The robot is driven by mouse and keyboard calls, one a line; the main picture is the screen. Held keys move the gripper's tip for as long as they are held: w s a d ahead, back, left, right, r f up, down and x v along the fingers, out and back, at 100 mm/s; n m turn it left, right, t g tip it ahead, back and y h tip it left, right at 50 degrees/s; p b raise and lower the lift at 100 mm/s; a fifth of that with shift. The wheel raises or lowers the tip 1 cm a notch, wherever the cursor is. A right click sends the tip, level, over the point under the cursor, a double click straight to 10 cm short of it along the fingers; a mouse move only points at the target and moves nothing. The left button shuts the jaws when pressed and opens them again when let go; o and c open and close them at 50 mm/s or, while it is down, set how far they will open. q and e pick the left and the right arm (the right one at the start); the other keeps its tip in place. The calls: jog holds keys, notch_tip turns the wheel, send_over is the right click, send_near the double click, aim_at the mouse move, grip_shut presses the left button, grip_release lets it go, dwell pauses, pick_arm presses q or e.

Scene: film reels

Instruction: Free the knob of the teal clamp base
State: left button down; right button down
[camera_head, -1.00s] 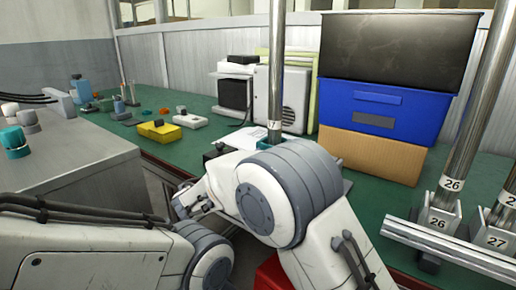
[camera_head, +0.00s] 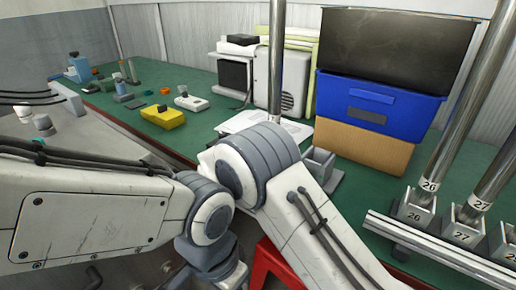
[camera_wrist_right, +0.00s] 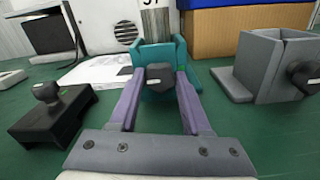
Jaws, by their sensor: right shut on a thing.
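The teal clamp base (camera_wrist_right: 185,56) stands on the green bench in the right wrist view, around the foot of a metal pole (camera_wrist_right: 155,22) with a numbered label. Its dark knob (camera_wrist_right: 160,76) faces me. My right gripper (camera_wrist_right: 160,83) has its two purple fingers shut on either side of the knob. In the head view the pole (camera_head: 277,60) runs down behind my right arm, which hides the teal base and the right gripper. My left arm comes in from the left; its gripper is not in view.
A grey clamp base (camera_wrist_right: 255,62) stands to the right and a black block with a knob (camera_wrist_right: 52,112) to the left. Stacked bins (camera_head: 370,105) stand behind. Numbered poles in grey bases (camera_head: 412,208) stand at the right. A yellow block (camera_head: 162,117) lies at the back left.

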jog(key=shift+s+d+f, duration=0.1)
jog(key=shift+d+f, duration=0.05)
dwell(0.3)
jog(key=shift+c, duration=2.3)
grip_release()
jog(key=shift+o, duration=0.5)
jog(key=s+d+r+p, duration=0.2)
jog(key=s+d+r, duration=0.4)
jog(key=d+r, duration=0.4)
jog(key=shift+r+p, duration=0.3)
jog(key=shift+r, duration=0.3)
